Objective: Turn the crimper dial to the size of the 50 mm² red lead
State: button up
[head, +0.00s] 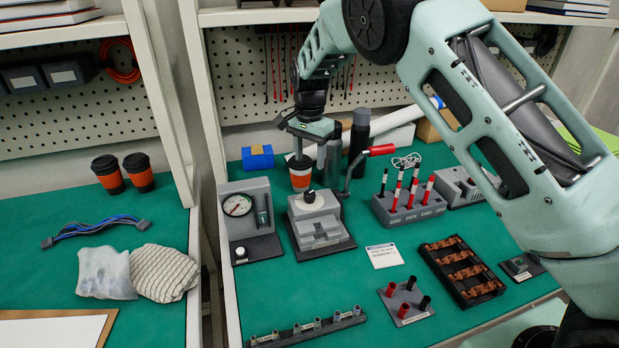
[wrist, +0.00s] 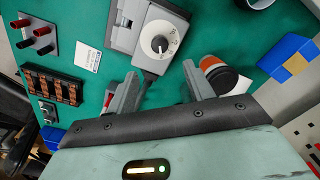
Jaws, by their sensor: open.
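The crimper (head: 318,231) is a grey block on the green bench with a red-handled lever (head: 380,150). My gripper (head: 312,150) hangs above and behind the crimper. In the wrist view my gripper (wrist: 159,74) is open and empty, its fingers apart from the dial. Red and black leads (head: 410,190) stand in a grey rack (head: 410,209); their sizes cannot be read.
A gauge unit (head: 238,206) stands left of the crimper. A white card (head: 384,255), a busbar tray (head: 462,268) and a terminal strip (head: 308,331) lie in front.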

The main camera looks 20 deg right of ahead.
notch_tip(320, 180, up, 6)
jog(key=shift+r, duration=0.15)
dwell(0.3)
jog(key=s+a+r+n+y, duration=0.15)
jog(key=s+a+n, duration=0.35)
jog(key=s, duration=0.7)
jog(key=s+a+r+n, duration=0.2)
jog(key=s+a+n, duration=0.3)
jog(key=s, duration=0.7)
jog(key=s+d+f+n, duration=0.1)
jog(key=s+n, duration=0.3)
jog(key=s, duration=0.5)
jog(key=s+d+f+n, duration=0.2)
jog(key=s+n, duration=0.2)
jog(key=s, duration=0.6)
jog(key=shift+d+h, duration=0.25)
jog(key=shift+h, duration=0.2)
